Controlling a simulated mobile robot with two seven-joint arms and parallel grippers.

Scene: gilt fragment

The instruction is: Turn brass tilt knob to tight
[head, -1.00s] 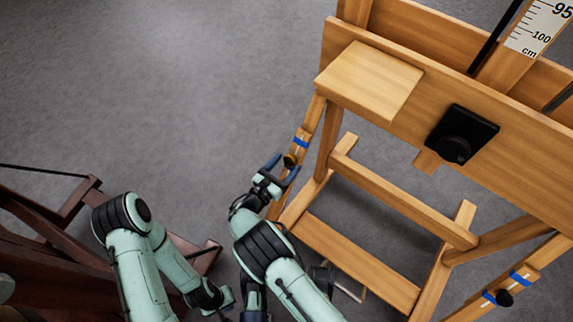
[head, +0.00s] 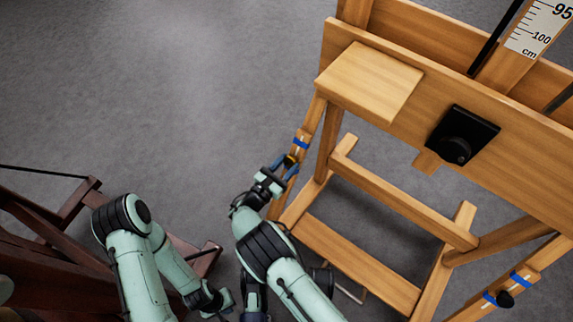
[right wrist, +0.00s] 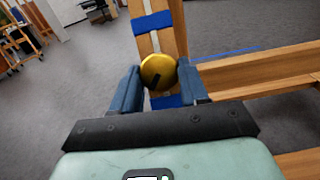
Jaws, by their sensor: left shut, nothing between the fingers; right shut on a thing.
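The brass tilt knob (right wrist: 158,70) is a round golden knob on a wooden easel strut (right wrist: 160,40), with a dark mark on its lower left face. In the head view the knob is small and mostly hidden by the fingers. My right gripper (right wrist: 160,88) is shut on the knob, one blue finger on each side; it also shows in the head view (head: 286,166). My left gripper (head: 226,300) is low in the head view, away from the easel. It is shut and empty, and its fingers are hard to make out.
Blue tape bands (right wrist: 152,22) wrap the strut above and below the knob. The easel has a wooden shelf (head: 370,82), a black knob (head: 458,145) and a lower crossbar (head: 400,205). Dark red wooden furniture (head: 60,265) stands at left. Grey floor (head: 150,90) is clear between.

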